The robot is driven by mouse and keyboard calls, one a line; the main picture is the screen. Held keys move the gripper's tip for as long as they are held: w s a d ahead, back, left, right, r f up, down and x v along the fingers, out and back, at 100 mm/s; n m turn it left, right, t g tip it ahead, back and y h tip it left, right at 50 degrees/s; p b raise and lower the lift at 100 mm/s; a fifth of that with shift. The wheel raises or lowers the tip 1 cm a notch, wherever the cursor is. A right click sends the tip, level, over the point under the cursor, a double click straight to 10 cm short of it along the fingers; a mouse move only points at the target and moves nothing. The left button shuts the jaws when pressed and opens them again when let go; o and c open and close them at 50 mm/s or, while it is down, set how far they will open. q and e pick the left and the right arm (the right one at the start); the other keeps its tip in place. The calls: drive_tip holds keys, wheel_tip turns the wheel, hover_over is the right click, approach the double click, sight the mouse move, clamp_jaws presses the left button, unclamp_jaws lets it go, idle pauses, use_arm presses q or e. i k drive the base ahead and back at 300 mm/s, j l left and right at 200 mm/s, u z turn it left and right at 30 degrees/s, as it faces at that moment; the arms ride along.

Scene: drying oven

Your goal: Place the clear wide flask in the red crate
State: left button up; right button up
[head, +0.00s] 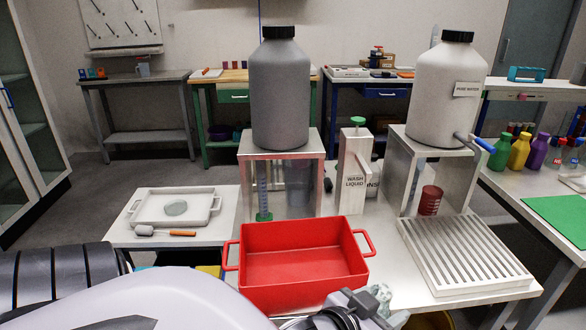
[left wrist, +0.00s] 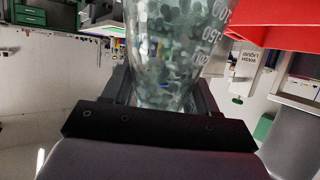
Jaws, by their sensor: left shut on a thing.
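The clear wide flask (left wrist: 175,50) fills the upper middle of the left wrist view, glassy with white volume marks. My left gripper (left wrist: 165,95) is shut on it. In the head view the left gripper (head: 362,303) is at the bottom, by the crate's front right corner, and a bit of the clear flask (head: 382,294) shows beside it. Most of the flask is hidden there. The red crate (head: 305,235) stands on the table and looks empty. It also shows at the top right of the left wrist view (left wrist: 275,14). My right gripper is not in view.
A slatted drying rack (head: 465,255) lies right of the crate. Behind stand a grey canister (head: 280,95) and a white canister (head: 445,95) on metal stands, with a wash liquid bottle (head: 355,165) between. A white tray (head: 176,209) is at left.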

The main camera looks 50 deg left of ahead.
sight(317, 266)
drive_tip(key=k+j+z, duration=0.15)
drive_tip(key=k+j, duration=0.15)
drive_tip(key=k+j+z, duration=0.2)
drive_tip(key=j, duration=0.3)
drive_tip(key=k+j, duration=0.3)
drive_tip(key=k+j+z, duration=0.15)
drive_tip(key=k+j, duration=0.15)
drive_tip(key=j, duration=0.25)
drive_tip(key=i+j, duration=0.1)
drive_tip(key=i, duration=0.4)
